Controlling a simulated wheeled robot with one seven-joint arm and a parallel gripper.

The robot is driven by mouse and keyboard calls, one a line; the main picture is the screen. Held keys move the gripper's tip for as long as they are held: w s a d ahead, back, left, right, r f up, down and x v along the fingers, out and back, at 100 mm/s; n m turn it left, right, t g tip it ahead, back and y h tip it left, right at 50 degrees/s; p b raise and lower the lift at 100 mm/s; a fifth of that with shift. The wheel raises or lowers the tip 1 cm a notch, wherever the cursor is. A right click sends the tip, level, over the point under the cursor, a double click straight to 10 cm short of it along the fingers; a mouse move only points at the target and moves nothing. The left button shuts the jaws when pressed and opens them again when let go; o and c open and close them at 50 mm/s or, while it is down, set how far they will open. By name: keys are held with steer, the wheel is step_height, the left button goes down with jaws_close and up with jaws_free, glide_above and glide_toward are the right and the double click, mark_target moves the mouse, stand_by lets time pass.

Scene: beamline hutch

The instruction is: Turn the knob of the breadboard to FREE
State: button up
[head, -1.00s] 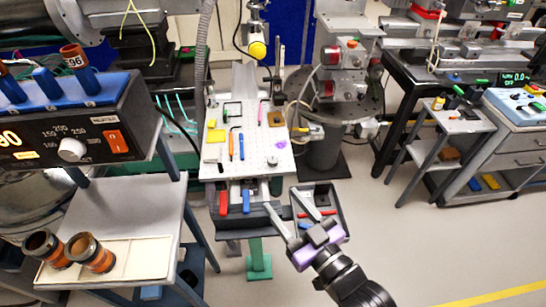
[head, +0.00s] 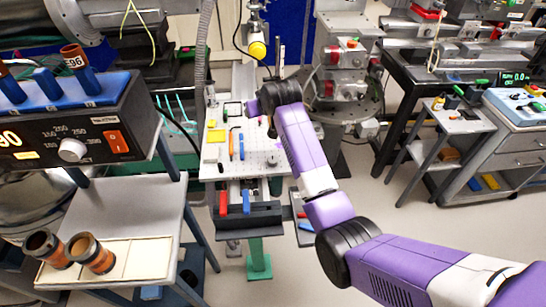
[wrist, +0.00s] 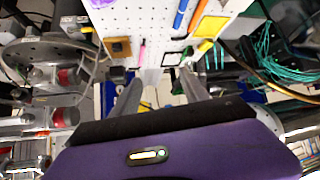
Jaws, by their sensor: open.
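The breadboard (head: 215,166) is a white perforated board in the middle of the head view. It also shows at the top of the wrist view (wrist: 143,18). A small grey round knob (head: 272,160) sits near its front right corner, close beside my arm; its markings are too small to read. I cannot make out the knob in the wrist view. My gripper (wrist: 160,92) is open and empty, with its two fingers apart over the far end of the board. In the head view my arm reaches across the board's right side and hides the gripper's fingers.
Blue and orange tools (head: 241,148), a yellow block (head: 212,152) and a brown block (wrist: 118,46) lie on the board. A control box (head: 80,125) is at left, a small grey stand (head: 440,125) at right.

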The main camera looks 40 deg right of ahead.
steer(key=r+g, duration=0.1)
steer(key=g, duration=0.1)
steer(key=g+y, duration=0.3)
steer(key=g, duration=0.4)
glide_above(273, 160)
step_height(273, 160, down, 5)
steer(key=shift+w+d+r, duration=0.1)
steer(key=shift+w, duration=0.05)
steer(key=shift+s+f, duration=0.2)
steer(key=shift+f, duration=0.05)
step_height(273, 160, down, 8)
steer(key=shift+r+p, duration=0.25)
steer(key=shift+p, duration=0.15)
steer(key=shift+c, duration=0.4)
jaws_close()
